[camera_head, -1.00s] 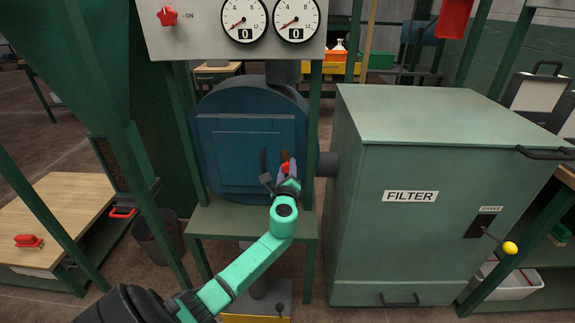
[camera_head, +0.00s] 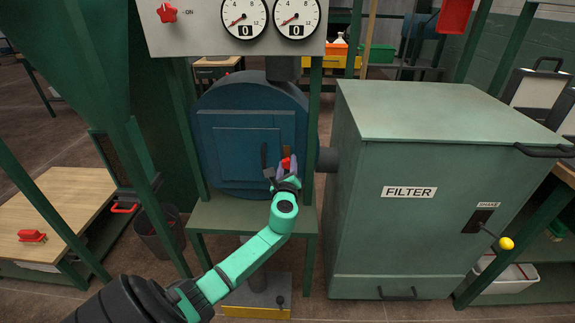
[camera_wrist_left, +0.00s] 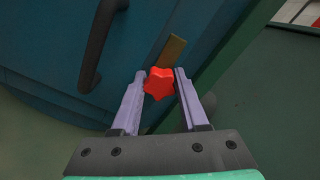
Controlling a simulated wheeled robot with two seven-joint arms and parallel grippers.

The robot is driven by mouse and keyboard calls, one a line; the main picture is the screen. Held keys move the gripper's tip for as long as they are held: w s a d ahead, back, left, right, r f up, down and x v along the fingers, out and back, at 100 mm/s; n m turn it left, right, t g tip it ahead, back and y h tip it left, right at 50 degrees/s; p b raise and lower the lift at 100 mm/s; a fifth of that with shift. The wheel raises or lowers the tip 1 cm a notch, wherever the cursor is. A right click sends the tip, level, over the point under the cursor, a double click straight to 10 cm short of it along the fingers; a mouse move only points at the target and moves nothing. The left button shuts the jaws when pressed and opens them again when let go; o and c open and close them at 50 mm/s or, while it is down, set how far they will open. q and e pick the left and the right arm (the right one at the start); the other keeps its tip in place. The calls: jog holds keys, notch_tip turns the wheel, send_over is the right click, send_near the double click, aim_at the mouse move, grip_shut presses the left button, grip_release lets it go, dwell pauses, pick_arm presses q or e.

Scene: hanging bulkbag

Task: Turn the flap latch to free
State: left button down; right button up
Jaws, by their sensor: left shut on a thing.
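The flap is a blue rectangular panel (camera_head: 238,150) on the front of the round blue housing (camera_head: 210,105), and it looks closed. A dark bar handle (camera_head: 264,158) stands at its right side, and it also shows in the left wrist view (camera_wrist_left: 97,45). The latch has a red star-shaped knob (camera_wrist_left: 159,84) and a brown bar (camera_wrist_left: 172,50) that slants up to the right in the wrist view. My left gripper (camera_head: 287,168) is shut on the red knob, with one finger on each side. The gripper partly hides the latch in the head view. My right gripper is out of view.
A green filter cabinet (camera_head: 400,140) with a yellow-tipped lever (camera_head: 505,243) stands at the right. A gauge panel (camera_head: 200,38) hangs above the housing. Green posts flank it, and a wooden bench (camera_head: 62,190) stands at the left.

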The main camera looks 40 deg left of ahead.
pick_arm(q)
jog(key=shift+a, duration=0.1)
jog(key=shift+c, duration=2.2)
grip_release()
jog(key=shift+r, duration=0.1)
jog(key=shift+s+d, duration=0.35)
jog(key=shift+s, duration=0.1)
jog(key=p+v, duration=0.1)
jog(key=v, duration=1.2)
jog(key=shift+s+d, duration=0.15)
jog(key=shift+s, duration=0.05)
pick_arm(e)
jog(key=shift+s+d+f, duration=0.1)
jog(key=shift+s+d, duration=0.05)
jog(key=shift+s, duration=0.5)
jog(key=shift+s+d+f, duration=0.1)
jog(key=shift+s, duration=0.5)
